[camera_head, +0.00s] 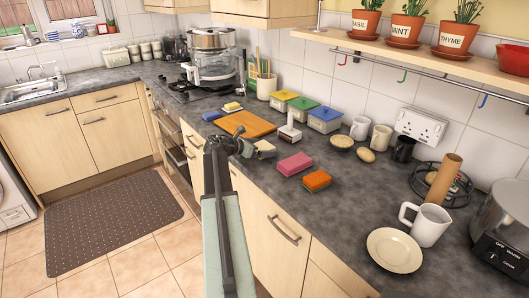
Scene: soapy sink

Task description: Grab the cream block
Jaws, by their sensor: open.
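A small pale cream block (265,146) lies on the dark grey worktop, left of the pink block. My gripper (248,149) is dark and open, low over the worktop just left of the cream block. Its end overlaps the block's left side in the picture. I cannot tell whether the jaws touch the block or stand around it. The block's left part is hidden by the gripper.
A pink block (294,164) and an orange block (317,180) lie to the right. A wooden board (246,124) and a white stand (289,133) are behind. A white mug (428,224) and a cream plate (394,250) stand at front right.

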